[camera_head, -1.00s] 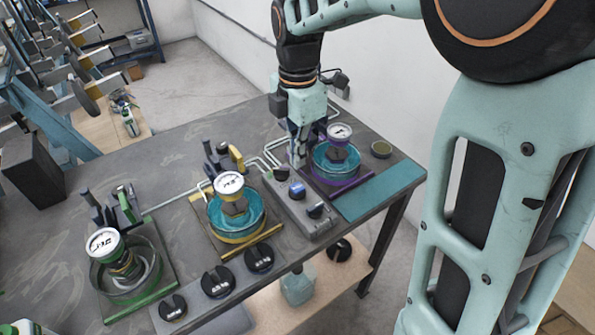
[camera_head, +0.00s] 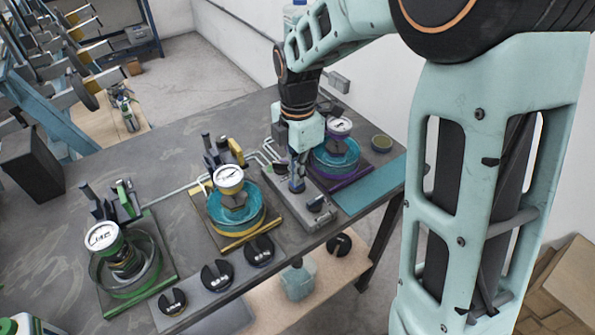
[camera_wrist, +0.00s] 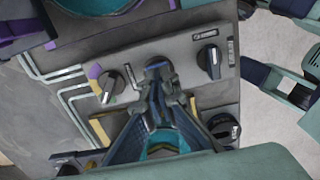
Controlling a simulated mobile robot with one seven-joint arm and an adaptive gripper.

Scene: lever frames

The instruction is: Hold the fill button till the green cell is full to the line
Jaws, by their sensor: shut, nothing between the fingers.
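The green cell (camera_head: 137,287) is a round vessel on a green-edged plate at the front left, with a white dial gauge (camera_head: 103,237) on top. Its inside looks grey, with no teal liquid visible; I cannot make out its line. The grey control box (camera_head: 279,205) stands right of the yellow cell. My gripper (camera_head: 297,188) points down at the box's middle, shut and empty, with its tips at the blue button. In the wrist view the fill button (camera_wrist: 157,63) shows just beyond my fingertips, partly hidden; I cannot tell whether it is pressed.
The yellow cell (camera_head: 240,232) and purple cell (camera_head: 318,172) hold teal liquid. A selector knob (camera_wrist: 112,86) with coloured marks and another black knob (camera_wrist: 210,60) flank the button. Several black round pieces (camera_head: 217,276) lie along the table's front edge.

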